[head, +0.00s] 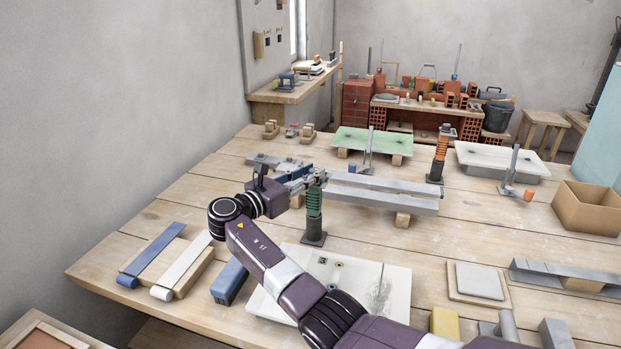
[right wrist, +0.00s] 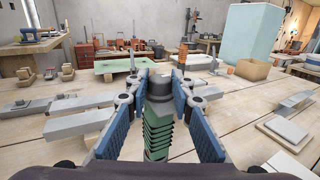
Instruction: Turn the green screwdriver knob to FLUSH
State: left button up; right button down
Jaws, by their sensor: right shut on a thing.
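The green screwdriver (head: 314,205) stands upright on a dark square base on the workbench, with a ribbed green handle and a grey cap. In the right wrist view the screwdriver (right wrist: 157,130) stands between the blue finger pads. My right gripper (head: 304,182) reaches it from the left at cap height and is shut on its upper part. It also shows in the right wrist view (right wrist: 160,88). No FLUSH mark can be read in either view. My left gripper is not in view.
An orange-handled screwdriver (head: 439,155) stands farther back. Grey metal bars (head: 380,195) lie just right of my gripper. A white slab (head: 385,283) lies under my arm. A cardboard box (head: 588,208) is at the right. Bare planks lie between these things.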

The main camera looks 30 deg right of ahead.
jog(key=shift+g, duration=0.3)
jog(key=c, duration=1.7)
grip_release()
jog(key=shift+o, duration=0.2)
jog(key=v, duration=1.2)
jog(key=shift+f, duration=0.1)
